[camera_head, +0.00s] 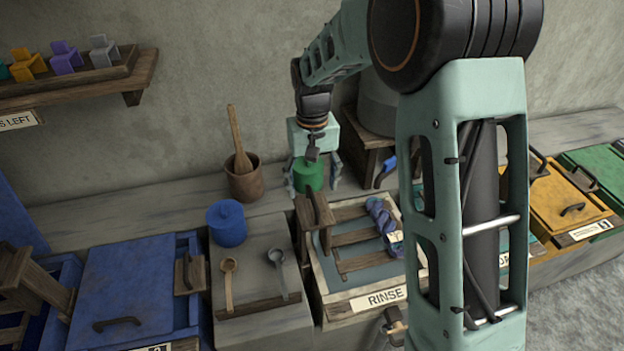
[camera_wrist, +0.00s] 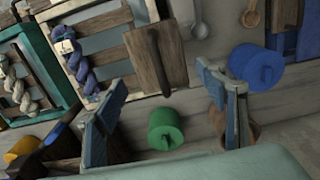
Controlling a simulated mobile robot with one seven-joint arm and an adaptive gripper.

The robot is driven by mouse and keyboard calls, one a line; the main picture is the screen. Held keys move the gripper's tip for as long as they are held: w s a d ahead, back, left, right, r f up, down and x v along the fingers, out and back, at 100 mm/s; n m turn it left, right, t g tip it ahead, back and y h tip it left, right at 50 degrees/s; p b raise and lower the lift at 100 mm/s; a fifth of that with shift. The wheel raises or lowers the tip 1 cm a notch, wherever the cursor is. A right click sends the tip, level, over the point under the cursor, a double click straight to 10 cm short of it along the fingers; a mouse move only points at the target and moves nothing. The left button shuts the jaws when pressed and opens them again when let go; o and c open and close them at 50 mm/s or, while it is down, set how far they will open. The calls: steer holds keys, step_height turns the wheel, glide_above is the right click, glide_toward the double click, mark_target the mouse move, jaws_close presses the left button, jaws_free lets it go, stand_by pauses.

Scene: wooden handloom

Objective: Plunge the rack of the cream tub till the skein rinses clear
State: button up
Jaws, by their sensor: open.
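The cream tub (camera_head: 319,278) labelled RINSE stands in the bench, with grey-blue liquid in it. Its slatted wooden rack (camera_head: 352,238) has an upright wooden handle (camera_head: 315,212) at the left end, which shows in the wrist view too (camera_wrist: 157,62). A twisted blue-purple skein (camera_head: 379,216) with a pale tag lies across the rack's right part; it also shows in the wrist view (camera_wrist: 76,66). My gripper (camera_head: 312,183) is open and empty behind the tub, pointing down near a green lidded jar (camera_head: 307,174). The tub's right side is hidden by my arm.
A blue jar (camera_head: 227,222) and two ladles (camera_head: 228,282) are left of the tub. A wooden pot with a pestle (camera_head: 243,180) stands behind. A blue lidded vat (camera_head: 135,287) is left; yellow (camera_head: 565,205) and green vats (camera_head: 600,165) are right.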

mark_target(312, 196)
step_height(312, 196, down, 4)
steer(key=shift+w+f+b, duration=0.1)
steer(key=shift+f+b, duration=0.05)
steer(key=shift+b, duration=0.9)
steer(key=shift+f, duration=0.1)
steer(key=shift+f, duration=0.25)
steer(key=shift+c, duration=0.3)
jaws_close()
